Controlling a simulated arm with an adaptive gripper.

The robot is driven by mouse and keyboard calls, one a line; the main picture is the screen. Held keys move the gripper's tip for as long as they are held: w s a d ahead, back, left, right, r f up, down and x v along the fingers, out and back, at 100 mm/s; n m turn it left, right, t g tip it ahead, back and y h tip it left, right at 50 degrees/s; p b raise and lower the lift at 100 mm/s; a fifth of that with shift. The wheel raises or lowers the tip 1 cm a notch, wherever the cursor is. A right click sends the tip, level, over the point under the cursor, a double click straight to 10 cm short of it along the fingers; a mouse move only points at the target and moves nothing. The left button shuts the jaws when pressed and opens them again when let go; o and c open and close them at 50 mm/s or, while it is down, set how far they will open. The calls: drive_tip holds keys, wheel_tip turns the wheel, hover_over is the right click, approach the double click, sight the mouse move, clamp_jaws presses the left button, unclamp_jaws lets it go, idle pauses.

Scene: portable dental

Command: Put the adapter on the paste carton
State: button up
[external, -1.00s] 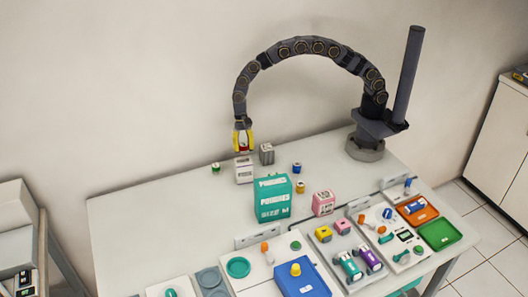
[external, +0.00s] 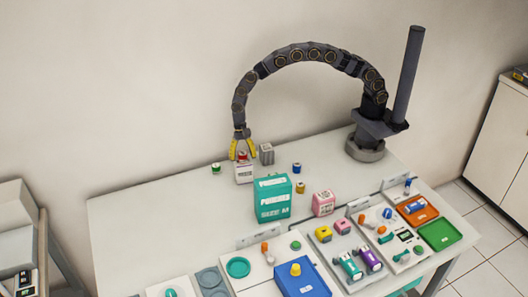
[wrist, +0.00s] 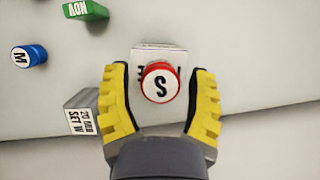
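The adapter, a small round piece with a red rim and a white top marked "S" (wrist: 160,84), sits on top of the white paste carton (external: 244,174). In the wrist view the carton (wrist: 152,52) shows behind and beyond the adapter, its lettering partly covered. In the external view the adapter (external: 242,156) is small between the fingers. My gripper (external: 243,152) has yellow fingers, spread on both sides of the adapter. The wrist view shows a gap between the adapter and each finger of my gripper (wrist: 160,92), so it is open.
A grey box (external: 266,154) stands close beside the carton. A large teal carton (external: 272,200) stands in front. The table's left part is clear.

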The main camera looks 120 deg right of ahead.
drive_tip(key=shift+r, duration=0.15)
drive_tip(key=w+v, duration=0.1)
drive_tip(key=v, duration=0.6)
drive_tip(key=s+a+r+n+g, duration=0.1)
drive_tip(key=s+a+r+n, duration=0.2)
drive_tip(key=s+r, duration=0.15)
drive_tip(key=s+a+r+n+h, duration=0.1)
drive_tip(key=s+a+r+n, duration=0.1)
drive_tip(key=s+r+n, duration=0.3)
drive_tip(key=s+a+r+n+g, duration=0.1)
drive_tip(key=s+a+r+n, duration=0.15)
drive_tip(key=s, duration=0.45)
drive_tip(key=s+r+n+h, duration=0.2)
drive_tip(key=s+n, duration=0.8)
drive_tip(key=s, duration=1.4)
drive_tip(key=shift+s+d+g+h, duration=0.15)
drive_tip(key=shift+d+g+h, duration=0.25)
drive_tip(key=shift+h, duration=0.3)
